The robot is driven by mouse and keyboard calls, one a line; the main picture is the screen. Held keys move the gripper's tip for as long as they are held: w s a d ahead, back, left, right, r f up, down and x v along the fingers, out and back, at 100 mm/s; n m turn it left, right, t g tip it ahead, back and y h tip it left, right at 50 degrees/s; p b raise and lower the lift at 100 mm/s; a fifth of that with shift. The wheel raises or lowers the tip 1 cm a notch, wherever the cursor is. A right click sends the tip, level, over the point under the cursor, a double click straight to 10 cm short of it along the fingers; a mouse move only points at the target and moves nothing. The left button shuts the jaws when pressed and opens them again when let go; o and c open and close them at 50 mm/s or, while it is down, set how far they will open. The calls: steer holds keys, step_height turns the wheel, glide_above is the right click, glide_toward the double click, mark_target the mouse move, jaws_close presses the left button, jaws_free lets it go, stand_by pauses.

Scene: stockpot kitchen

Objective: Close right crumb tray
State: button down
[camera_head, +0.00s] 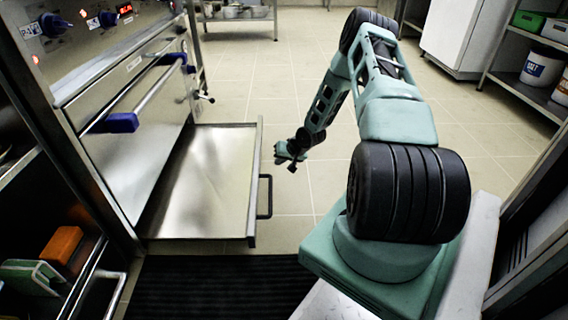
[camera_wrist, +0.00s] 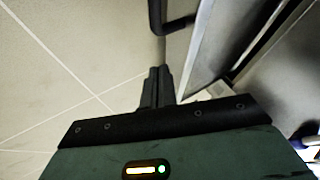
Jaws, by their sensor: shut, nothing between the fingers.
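The crumb tray (camera_head: 205,185) is a wide, shallow metal drawer, pulled out low from the steel cooker at the left in the head view. Its upright front panel carries a dark bar handle (camera_head: 266,196). My gripper (camera_head: 281,153) is outside the tray, to the right of the front panel near its far end. In the wrist view the two dark fingertips (camera_wrist: 157,82) are together with nothing between them. The tray (camera_wrist: 177,50) and its handle (camera_wrist: 177,25) show just beyond them. I cannot tell whether the fingers touch the panel.
The cooker (camera_head: 135,150) has a long oven handle and blue knobs above the tray. A ribbed black mat (camera_head: 215,285) lies in front. A shelf with orange and green items (camera_head: 62,246) stands lower left. Tiled floor is clear beyond the gripper; shelving (camera_head: 530,90) stands right.

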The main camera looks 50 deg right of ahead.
steer(key=w+a+f+b, duration=0.2)
steer(key=w+f+b, duration=0.1)
steer(key=w+b, duration=0.1)
steer(key=shift+w+a, duration=0.35)
steer(key=shift+w, duration=0.25)
steer(key=shift+a+r, duration=0.1)
